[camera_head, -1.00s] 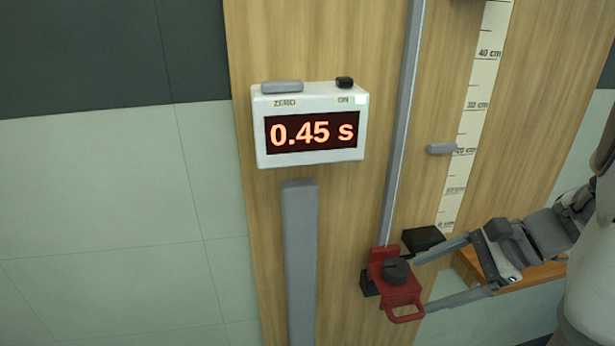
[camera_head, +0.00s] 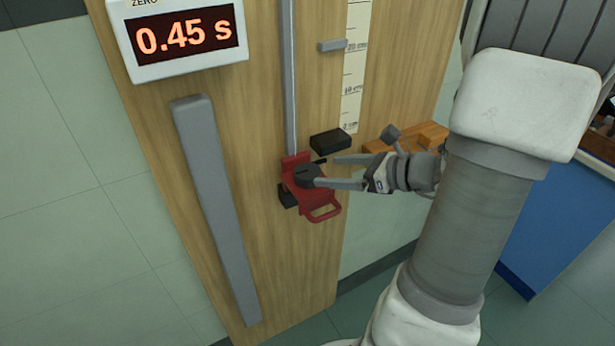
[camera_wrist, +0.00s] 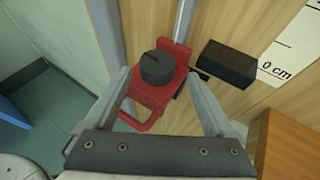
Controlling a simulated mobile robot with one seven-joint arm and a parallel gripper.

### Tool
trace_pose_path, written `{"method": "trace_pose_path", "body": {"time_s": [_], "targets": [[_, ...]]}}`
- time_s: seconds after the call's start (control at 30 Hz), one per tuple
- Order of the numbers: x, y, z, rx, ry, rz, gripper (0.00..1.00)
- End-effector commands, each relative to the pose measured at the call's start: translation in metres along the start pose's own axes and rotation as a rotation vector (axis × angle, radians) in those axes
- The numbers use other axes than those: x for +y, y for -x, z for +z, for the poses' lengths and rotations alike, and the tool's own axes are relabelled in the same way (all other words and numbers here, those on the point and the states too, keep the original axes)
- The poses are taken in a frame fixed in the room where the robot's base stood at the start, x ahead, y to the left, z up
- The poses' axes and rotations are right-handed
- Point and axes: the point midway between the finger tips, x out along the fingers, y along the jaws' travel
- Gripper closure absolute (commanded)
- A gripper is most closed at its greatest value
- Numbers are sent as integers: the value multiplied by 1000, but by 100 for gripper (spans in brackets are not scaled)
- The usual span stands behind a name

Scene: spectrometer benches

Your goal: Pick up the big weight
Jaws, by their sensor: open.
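A dark grey round weight with a slot in its top (camera_head: 306,175) sits on the red carriage (camera_head: 325,203), low on the metal rail of the wooden board. The weight (camera_wrist: 157,68) and the red carriage (camera_wrist: 154,98) also show in the wrist view. I cannot judge the weight's size against another. My gripper (camera_head: 327,171) is open and empty, reaching in from the right. In the wrist view its fingers (camera_wrist: 158,78) stand on either side of the weight and carriage. Whether a finger touches the weight is unclear.
A black block (camera_head: 330,140) is fixed to the board just above and right of the carriage. A wooden shelf (camera_head: 405,135) with a grey item lies behind my gripper. The timer (camera_head: 180,40) reads 0.45 s. A long grey bar (camera_head: 215,200) lies left.

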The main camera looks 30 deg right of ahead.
Motion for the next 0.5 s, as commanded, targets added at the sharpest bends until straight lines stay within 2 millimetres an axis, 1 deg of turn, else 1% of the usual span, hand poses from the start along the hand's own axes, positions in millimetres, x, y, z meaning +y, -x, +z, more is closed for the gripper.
{"method": "trace_pose_path", "body": {"time_s": [0.03,0.1,0.27,0.5], "targets": [[0,-8,-1,-1,0,3,12],[0,-15,-1,0,0,1,12],[0,-24,-1,0,0,1,12],[4,-58,-7,0,1,4,12]]}}
